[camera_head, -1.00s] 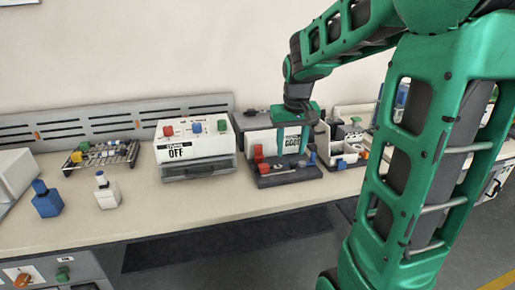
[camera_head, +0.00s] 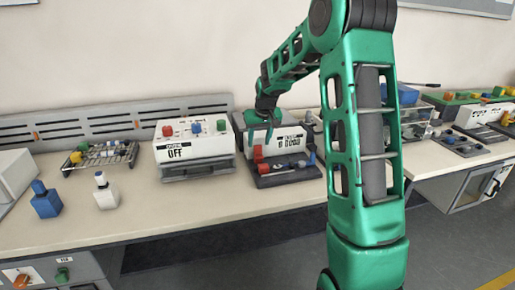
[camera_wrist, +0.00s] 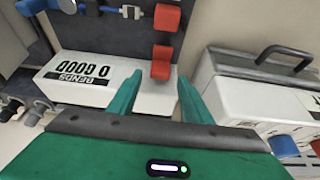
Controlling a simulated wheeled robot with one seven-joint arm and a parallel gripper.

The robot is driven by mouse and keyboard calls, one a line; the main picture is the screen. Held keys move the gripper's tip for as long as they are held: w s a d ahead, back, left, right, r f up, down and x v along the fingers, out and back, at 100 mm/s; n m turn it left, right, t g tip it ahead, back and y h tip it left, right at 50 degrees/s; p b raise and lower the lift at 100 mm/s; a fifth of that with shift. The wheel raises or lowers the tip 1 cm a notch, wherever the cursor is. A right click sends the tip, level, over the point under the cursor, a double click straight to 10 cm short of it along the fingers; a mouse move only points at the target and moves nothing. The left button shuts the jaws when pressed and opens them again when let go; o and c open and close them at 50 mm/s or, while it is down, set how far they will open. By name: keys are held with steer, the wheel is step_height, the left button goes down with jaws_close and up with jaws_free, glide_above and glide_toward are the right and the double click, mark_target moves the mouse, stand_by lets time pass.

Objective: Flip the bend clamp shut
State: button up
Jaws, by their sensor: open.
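The bending unit has a white box (camera_head: 290,139) with a "BENDS" counter and a dark base plate (camera_head: 290,180) in front. Two red blocks (camera_head: 260,159) sit at the plate's left in the head view; I cannot tell for sure which part is the bend clamp. In the wrist view one red block (camera_wrist: 161,62) stands by the white box, and another red block (camera_wrist: 167,17) lies farther up on the dark plate. My gripper (camera_wrist: 159,80) is open and empty, its green fingers spread either side of the nearer red block's line, apparently short of it. It also shows above the unit in the head view (camera_head: 260,138).
A white heater-like box (camera_head: 195,149) reading OFF stands close at the left; its black handle (camera_wrist: 285,55) shows in the wrist view. A blue handle (camera_wrist: 38,5) rises from the plate's other side.

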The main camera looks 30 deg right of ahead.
mark_target(258, 145)
steer(key=shift+x, duration=2.05)
